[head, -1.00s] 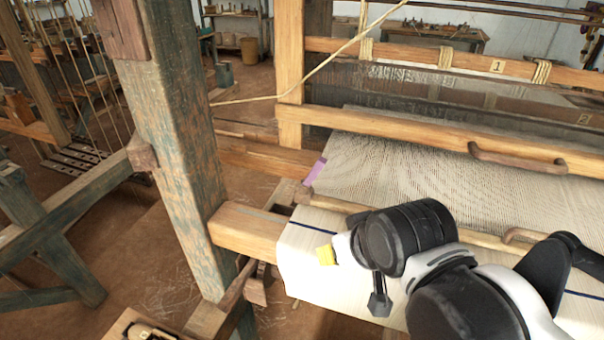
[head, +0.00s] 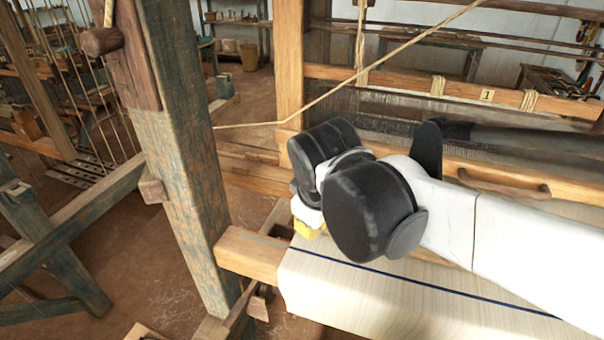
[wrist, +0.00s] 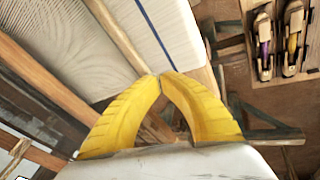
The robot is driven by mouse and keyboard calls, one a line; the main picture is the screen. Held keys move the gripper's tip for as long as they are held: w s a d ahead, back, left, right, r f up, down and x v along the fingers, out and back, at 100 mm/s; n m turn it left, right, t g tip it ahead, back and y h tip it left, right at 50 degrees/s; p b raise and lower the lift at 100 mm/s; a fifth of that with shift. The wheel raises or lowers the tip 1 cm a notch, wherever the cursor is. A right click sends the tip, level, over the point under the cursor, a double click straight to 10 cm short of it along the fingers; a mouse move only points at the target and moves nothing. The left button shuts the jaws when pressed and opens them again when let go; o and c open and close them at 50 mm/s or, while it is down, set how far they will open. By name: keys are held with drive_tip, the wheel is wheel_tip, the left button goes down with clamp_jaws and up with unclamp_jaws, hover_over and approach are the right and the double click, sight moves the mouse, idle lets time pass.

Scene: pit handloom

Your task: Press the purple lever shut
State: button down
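The purple lever does not show in either view now. My arm covers the left edge of the woven cloth in the head view, where a small purple piece showed earlier. My gripper (wrist: 161,75) has two yellow fingers with their tips together and nothing visible between them. In the head view only a bit of yellow of my gripper (head: 308,230) shows below the black wrist joints. It is above the left end of the cloth-covered front beam (head: 340,285).
A worn green-blue loom post (head: 185,150) stands left of my arm, and a cord (head: 340,80) runs from near it up to the right. A beam with a wooden handle (head: 505,185) lies behind the arm. The wrist view shows two shuttles (wrist: 263,35) (wrist: 293,35) in a wooden tray.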

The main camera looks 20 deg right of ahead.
drive_tip(key=w+a+r+n+g+h+p, duration=0.2)
drive_tip(key=w+a+r+n+h+p, duration=0.2)
drive_tip(key=w+a+r+n+p, duration=0.45)
drive_tip(key=shift+n, duration=0.25)
drive_tip(key=shift+w+d+r+b+x, duration=0.1)
drive_tip(key=shift+d+r+x, duration=0.25)
drive_tip(key=shift+x, duration=1.95)
drive_tip(key=shift+w+d+r+b+x, duration=0.15)
drive_tip(key=shift+d+x, duration=0.45)
drive_tip(key=shift+x, duration=1.7)
drive_tip(key=shift+d+r+b+x, duration=0.1)
drive_tip(key=shift+d+r+x, duration=0.3)
drive_tip(key=shift+x, duration=1.9)
